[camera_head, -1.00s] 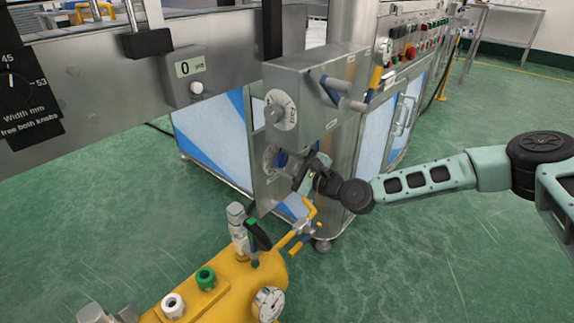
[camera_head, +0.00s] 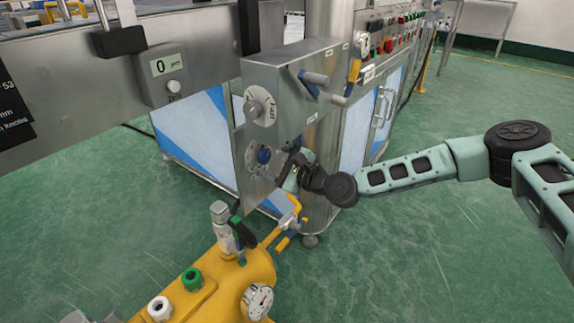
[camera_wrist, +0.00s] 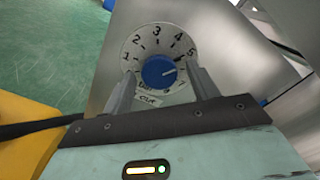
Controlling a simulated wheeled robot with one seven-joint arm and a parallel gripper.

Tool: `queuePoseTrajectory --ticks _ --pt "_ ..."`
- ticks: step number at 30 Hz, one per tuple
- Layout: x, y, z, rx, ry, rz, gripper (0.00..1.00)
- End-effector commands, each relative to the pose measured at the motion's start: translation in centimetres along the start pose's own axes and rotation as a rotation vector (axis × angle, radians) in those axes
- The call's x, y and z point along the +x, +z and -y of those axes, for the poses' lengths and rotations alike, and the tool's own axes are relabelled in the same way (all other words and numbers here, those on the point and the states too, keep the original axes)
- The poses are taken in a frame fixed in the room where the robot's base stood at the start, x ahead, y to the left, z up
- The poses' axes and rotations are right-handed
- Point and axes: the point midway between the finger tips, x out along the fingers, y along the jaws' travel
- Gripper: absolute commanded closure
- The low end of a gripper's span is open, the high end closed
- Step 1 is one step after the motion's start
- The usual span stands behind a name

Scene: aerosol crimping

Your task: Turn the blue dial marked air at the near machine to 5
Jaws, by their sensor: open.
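The blue dial (camera_wrist: 158,71) sits on a round white scale plate with numbers 1 to 5 in the wrist view. Its white pointer mark points right and slightly up, roughly toward the 5; the exact reading is hard to tell. A small label below the scale is partly legible. In the head view the blue dial (camera_head: 264,155) is on the lower front of the near machine (camera_head: 285,75). My gripper (camera_wrist: 163,84) is open, with one finger on each side of the dial's lower part. I cannot tell whether the fingers touch it.
Above the blue dial is a grey dial (camera_head: 258,106) on a white plate. A yellow tank (camera_head: 225,285) with a gauge (camera_head: 257,301) and hose stands below my gripper. Green floor at right is free.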

Motion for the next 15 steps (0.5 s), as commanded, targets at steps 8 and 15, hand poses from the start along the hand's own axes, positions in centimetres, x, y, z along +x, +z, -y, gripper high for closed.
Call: queuePoseTrajectory --ticks 8,15 --pt "-4.8 0.0 0.2 0.003 -0.001 -0.004 0.41" --pt "-10.6 0.0 0.2 0.004 -0.002 -0.004 0.41"
